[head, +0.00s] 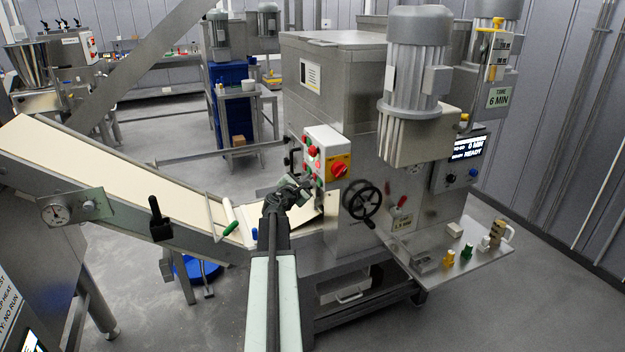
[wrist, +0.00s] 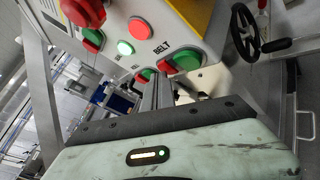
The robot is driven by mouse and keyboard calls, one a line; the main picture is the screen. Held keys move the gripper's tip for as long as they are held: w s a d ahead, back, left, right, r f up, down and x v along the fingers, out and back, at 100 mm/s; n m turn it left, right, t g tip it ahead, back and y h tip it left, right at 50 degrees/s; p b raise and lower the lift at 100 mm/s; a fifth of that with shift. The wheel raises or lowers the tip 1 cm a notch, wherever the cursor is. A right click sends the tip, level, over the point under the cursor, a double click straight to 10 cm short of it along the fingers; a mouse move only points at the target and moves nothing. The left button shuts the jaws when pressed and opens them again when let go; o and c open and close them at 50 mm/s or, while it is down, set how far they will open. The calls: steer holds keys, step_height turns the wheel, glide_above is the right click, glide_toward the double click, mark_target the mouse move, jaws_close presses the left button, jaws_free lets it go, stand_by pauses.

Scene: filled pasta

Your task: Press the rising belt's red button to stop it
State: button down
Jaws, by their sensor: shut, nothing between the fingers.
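A white control box (head: 325,155) stands on the grey machine's side, at the lower end of the cream rising belt (head: 110,170). A green button (wrist: 186,59) and another red button (wrist: 165,65) sit lower, close to my fingertips.
A red rotary switch on yellow (head: 339,170) is on the box's right. A black handwheel (head: 362,201) sticks out to the right of my gripper. A steel shelf (head: 465,255) with small coloured items is further right. The floor at front right is clear.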

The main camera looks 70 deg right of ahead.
steer(key=shift+w+a, duration=0.5)
steer(key=shift+w, duration=0.1)
steer(key=w+a, duration=0.3)
steer(key=shift+w+a, duration=0.1)
steer(key=shift+w, duration=0.3)
steer(key=shift+w, duration=0.15)
stand_by(0.6)
